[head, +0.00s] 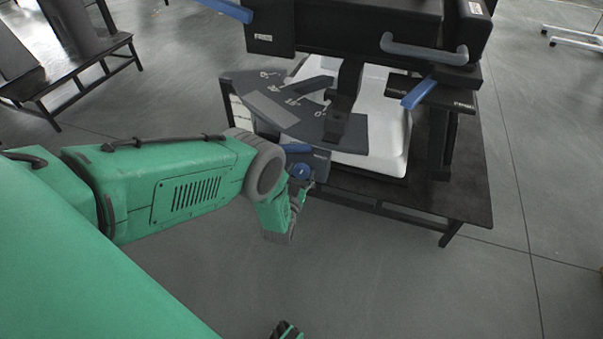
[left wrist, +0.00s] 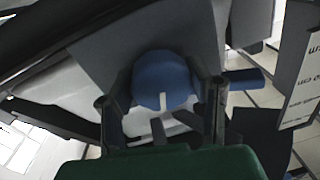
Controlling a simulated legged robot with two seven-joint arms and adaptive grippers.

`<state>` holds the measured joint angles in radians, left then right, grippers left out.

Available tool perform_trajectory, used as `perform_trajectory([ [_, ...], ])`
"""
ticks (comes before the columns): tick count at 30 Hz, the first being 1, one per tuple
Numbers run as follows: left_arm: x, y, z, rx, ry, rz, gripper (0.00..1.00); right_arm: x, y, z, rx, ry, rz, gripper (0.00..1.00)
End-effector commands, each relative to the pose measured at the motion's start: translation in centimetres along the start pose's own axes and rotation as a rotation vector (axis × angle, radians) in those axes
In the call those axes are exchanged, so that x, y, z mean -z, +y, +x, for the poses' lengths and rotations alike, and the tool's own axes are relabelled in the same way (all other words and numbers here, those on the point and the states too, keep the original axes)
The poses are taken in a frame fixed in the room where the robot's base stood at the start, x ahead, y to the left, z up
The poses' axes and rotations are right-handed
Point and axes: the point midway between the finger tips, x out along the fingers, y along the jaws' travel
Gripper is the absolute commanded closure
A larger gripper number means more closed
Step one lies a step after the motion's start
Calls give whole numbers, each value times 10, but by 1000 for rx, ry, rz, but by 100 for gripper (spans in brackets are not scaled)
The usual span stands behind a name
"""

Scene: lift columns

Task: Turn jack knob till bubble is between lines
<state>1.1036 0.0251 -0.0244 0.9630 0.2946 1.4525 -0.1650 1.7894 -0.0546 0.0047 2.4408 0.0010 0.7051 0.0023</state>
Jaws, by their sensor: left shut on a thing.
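The blue round jack knob (head: 302,172) sits at the front left corner of the black device, under the grey panel. In the left wrist view the knob (left wrist: 162,78) is large, with a white mark on its lower rim. My left gripper (head: 297,190) is at the knob, its fingers (left wrist: 161,95) on either side of it, shut on it. A small dark and green tip at the bottom edge of the head view, likely my right gripper (head: 287,330), is mostly cut off. I cannot make out the bubble or its lines in either view.
The device stands on a black table (head: 455,195). A grey panel with white markings (head: 290,105) lies over a white block (head: 385,125). Blue levers (head: 418,93) and a grey handle (head: 425,50) stick out. Another black bench (head: 75,70) is at the upper left. The floor in front is clear.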

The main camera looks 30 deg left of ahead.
Motion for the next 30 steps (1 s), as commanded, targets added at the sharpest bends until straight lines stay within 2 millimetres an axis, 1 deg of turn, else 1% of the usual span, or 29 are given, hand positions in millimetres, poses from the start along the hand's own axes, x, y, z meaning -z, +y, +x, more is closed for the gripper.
perform_trajectory([
  [6,-1,-1,-2,-1,13,189,84,0,0,0,0,0,0,66],
  [15,-2,0,-2,-4,26,392,84,0,0,0,0,0,0,66],
  [22,-2,0,-2,-5,31,477,84,0,0,0,0,0,0,66],
  [30,-2,1,-2,-7,32,508,84,0,0,0,0,0,0,66],
])
